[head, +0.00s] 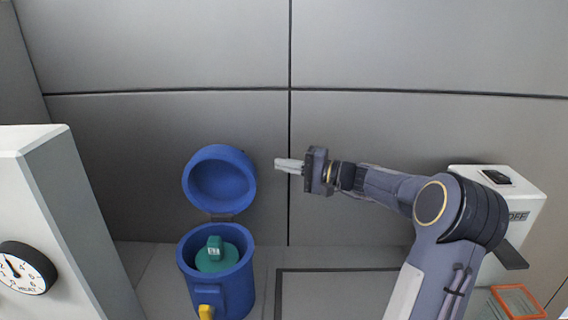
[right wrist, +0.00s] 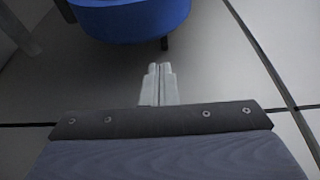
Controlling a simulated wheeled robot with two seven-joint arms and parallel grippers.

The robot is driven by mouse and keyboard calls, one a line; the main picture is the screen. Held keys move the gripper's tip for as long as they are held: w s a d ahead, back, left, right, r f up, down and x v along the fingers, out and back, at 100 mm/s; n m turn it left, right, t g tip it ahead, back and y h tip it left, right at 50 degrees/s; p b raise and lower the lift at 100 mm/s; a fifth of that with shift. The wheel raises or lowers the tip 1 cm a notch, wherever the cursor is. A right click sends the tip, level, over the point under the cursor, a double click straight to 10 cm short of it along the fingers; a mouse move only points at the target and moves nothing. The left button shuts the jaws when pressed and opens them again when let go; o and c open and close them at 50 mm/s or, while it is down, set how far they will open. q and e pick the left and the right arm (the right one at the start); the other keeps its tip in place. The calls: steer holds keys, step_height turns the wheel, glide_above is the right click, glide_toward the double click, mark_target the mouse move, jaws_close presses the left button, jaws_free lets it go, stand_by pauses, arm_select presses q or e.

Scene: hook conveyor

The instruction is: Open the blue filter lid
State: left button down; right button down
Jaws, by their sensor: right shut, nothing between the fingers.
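The blue filter lid (head: 220,180) stands raised on its hinge at the back of the blue filter housing (head: 233,290). Its hollow underside faces me. Inside the housing sits a green part (head: 217,257) with a raised knob, and a yellow latch (head: 206,312) is on the housing's front. My right gripper (head: 277,165) is shut and empty, to the right of the lid and apart from it. In the right wrist view its fingers (right wrist: 158,82) are together, and a blue rounded part (right wrist: 135,18) shows beyond them. My left gripper is not in view.
A white cabinet with a dial gauge (head: 27,268) stands at the left. A white box marked OFF (head: 522,218) is at the right behind my right arm, with an orange-rimmed container (head: 518,302) below it. A grey panelled wall (head: 400,50) closes the back.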

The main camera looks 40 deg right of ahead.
mark_target(252, 161)
steer(key=p+x, duration=0.1)
steer(key=x, duration=0.6)
steer(key=shift+p, duration=0.3)
steer(key=s+n+b, duration=0.1)
steer(key=b, duration=0.3)
steer(key=s+a+b, duration=0.1)
steer(key=b, duration=0.2)
steer(key=shift+a+r+n+b, duration=0.25)
steer(key=shift+r+n+b, duration=0.05)
steer(key=shift+n+b, duration=0.1)
steer(key=shift+r, duration=0.1)
